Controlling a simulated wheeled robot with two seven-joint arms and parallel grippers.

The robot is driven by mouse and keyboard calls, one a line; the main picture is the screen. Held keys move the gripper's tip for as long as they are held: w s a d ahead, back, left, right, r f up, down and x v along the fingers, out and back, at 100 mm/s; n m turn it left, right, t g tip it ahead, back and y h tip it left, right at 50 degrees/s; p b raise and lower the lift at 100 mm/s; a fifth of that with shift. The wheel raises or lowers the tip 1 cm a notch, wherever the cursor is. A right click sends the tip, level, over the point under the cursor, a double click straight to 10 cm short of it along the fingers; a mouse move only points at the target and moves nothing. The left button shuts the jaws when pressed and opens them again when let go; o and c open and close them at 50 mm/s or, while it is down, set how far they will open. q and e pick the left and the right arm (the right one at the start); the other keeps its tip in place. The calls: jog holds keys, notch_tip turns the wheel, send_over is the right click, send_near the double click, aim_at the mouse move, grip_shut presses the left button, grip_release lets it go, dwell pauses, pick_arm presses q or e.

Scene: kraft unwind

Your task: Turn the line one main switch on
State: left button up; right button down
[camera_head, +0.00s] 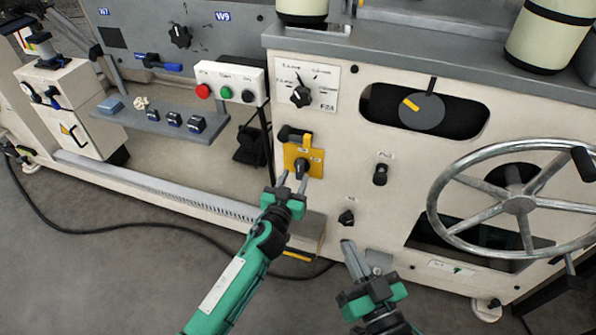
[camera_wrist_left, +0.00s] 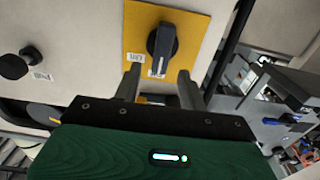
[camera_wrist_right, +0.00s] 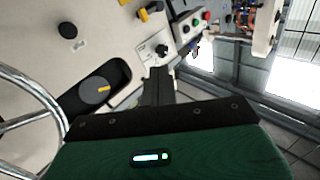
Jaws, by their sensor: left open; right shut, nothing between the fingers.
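The main switch is a black rotary knob (camera_head: 302,166) on a yellow plate (camera_head: 289,156), on the cream machine front. In the left wrist view the knob (camera_wrist_left: 162,45) stands just beyond the fingertips, its long grip roughly upright in the picture, on the yellow plate (camera_wrist_left: 191,30). My left gripper (camera_head: 292,181) is open and points at the knob, which lies in line with the gap between its fingers (camera_wrist_left: 158,80). The knob appears slightly ahead of the fingertips; contact cannot be told. My right gripper (camera_head: 348,247) is shut and empty, lower and to the right.
A black handle (camera_head: 293,134) sits just above the yellow plate. A large handwheel (camera_head: 519,204) stands out at the right. Black knobs (camera_head: 380,174) and (camera_head: 346,217) project from the panel. A red and green button box (camera_head: 231,84) is at upper left. A cable (camera_head: 130,228) lies on the floor.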

aim_at(299, 169)
pick_arm(q)
jog(key=shift+x, duration=2.05)
pick_arm(e)
jog(key=shift+w+d+r+t, duration=0.2)
jog(key=shift+r+t, duration=0.2)
jog(key=shift+r, duration=0.3)
jog(key=shift+w+d+r+t, duration=0.15)
jog(key=shift+r+t, duration=0.25)
jog(key=shift+r, duration=0.25)
pick_arm(q)
grip_shut()
